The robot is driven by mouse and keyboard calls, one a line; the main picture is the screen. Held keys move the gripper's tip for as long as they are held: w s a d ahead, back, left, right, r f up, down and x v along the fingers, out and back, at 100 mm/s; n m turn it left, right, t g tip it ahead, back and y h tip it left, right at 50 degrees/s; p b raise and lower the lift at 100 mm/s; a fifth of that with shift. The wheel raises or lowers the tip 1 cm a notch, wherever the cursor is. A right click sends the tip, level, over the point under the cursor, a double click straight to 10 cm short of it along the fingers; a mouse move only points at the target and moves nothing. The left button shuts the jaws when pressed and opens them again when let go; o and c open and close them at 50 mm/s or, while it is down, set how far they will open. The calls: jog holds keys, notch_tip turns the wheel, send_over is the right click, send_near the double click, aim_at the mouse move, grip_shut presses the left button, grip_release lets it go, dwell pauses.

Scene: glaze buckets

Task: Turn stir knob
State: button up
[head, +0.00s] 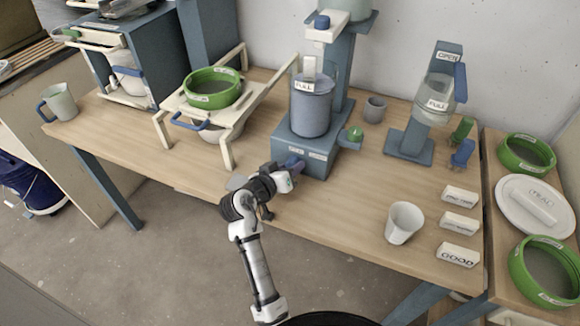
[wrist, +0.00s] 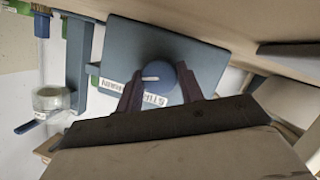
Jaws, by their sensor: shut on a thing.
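The stir knob (wrist: 156,77) is a round dark blue knob with a white mark, on the front of the blue stirrer base (head: 291,143). In the wrist view the fingers of my gripper (wrist: 160,82) stand on either side of it, shut on it. The white mark points left in that view. In the head view my gripper (head: 291,168) is at the base's front face, and the knob is hard to tell apart from the fingers. A grey-blue bucket (head: 311,108) labelled FULL stands on the base.
A green knob (head: 355,134) sticks out at the base's right. A white stand with a green-rimmed sieve (head: 212,88) is to the left. The front table middle is clear.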

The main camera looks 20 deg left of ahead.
jog(key=shift+r+n, duration=0.1)
jog(key=shift+n, duration=0.3)
dwell(0.3)
jog(key=o, duration=1)
jog(key=shift+w, duration=0.1)
jog(key=shift+s+a, duration=0.15)
jog(key=shift+s, duration=0.3)
jog(key=b+v, duration=0.3)
jog(key=v, duration=1)
